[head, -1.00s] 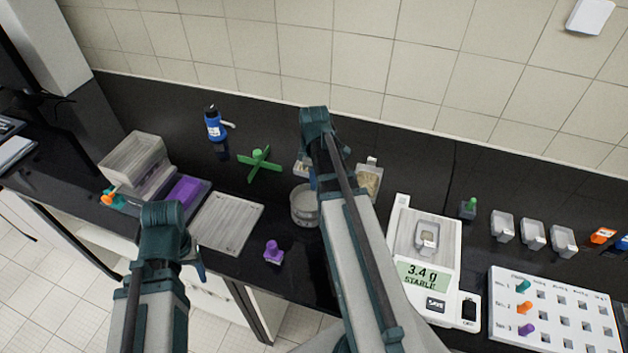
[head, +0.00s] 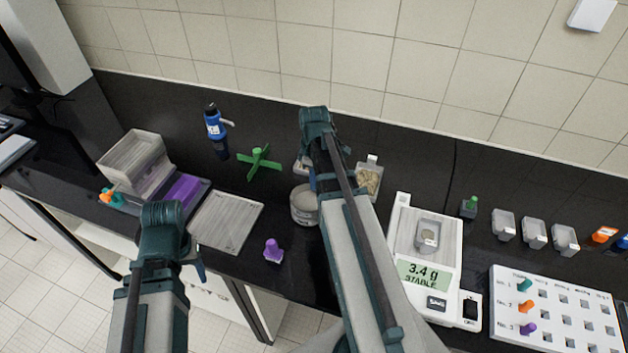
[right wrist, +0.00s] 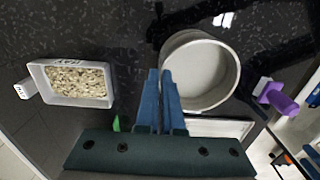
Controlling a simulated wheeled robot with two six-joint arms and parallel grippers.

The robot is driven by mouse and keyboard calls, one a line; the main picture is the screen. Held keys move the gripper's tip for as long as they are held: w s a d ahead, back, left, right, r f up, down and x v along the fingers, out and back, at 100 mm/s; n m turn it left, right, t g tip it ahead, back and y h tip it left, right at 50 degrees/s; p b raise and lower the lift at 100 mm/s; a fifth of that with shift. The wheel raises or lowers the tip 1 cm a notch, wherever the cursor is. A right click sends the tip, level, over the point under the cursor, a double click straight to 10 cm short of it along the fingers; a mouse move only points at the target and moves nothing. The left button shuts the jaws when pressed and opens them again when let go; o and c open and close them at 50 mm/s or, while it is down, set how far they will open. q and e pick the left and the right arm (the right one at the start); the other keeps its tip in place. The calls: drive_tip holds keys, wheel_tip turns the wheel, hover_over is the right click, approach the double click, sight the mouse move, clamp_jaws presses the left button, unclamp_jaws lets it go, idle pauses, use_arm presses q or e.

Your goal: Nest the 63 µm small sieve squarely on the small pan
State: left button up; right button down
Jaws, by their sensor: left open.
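A round, pale grey metal vessel (head: 304,204), which looks like the small sieve, stands near the bench's middle, partly behind my right arm. In the right wrist view its round wall and pale flat floor (right wrist: 205,72) show. I cannot read its size mark or make out a separate small pan under it. My right gripper (right wrist: 164,74) has its blue fingers close together at the vessel's left wall, seemingly one on each side of the rim. Its fingertips are hidden in the head view. My left gripper (head: 196,262) is open and empty over the front edge, left of the purple-knobbed piece.
A purple-knobbed piece (head: 273,250) stands right of a flat grey tray (head: 226,222). A green cross (head: 259,163) and blue bottle (head: 215,128) are behind. A box of grains (right wrist: 78,82) lies left of the vessel in the wrist view. The balance (head: 439,305) reads 3.4 g.

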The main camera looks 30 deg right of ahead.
drive_tip(key=c, duration=1)
unclamp_jaws()
drive_tip(key=shift+r, duration=0.15)
wheel_tip(320, 180, up, 7)
drive_tip(key=p, duration=0.7)
drive_tip(key=shift+a+f, duration=0.1)
drive_tip(key=shift+f, duration=0.1)
drive_tip(key=s+a+f+m+b, duration=0.1)
drive_tip(key=s+a+f+b, duration=0.1)
drive_tip(key=a, duration=0.7)
drive_tip(key=s+a+f+m+b, duration=0.1)
drive_tip(key=s+a, duration=0.4)
drive_tip(key=a, duration=0.5)
drive_tip(key=s+a+f+m+h+b, duration=0.1)
drive_tip(key=s+a+f+m+b, duration=0.1)
drive_tip(key=a, duration=0.7)
drive_tip(key=shift+s+a+f+b, duration=0.15)
drive_tip(key=shift+s+f+b, duration=0.65)
drive_tip(key=shift+b, duration=0.15)
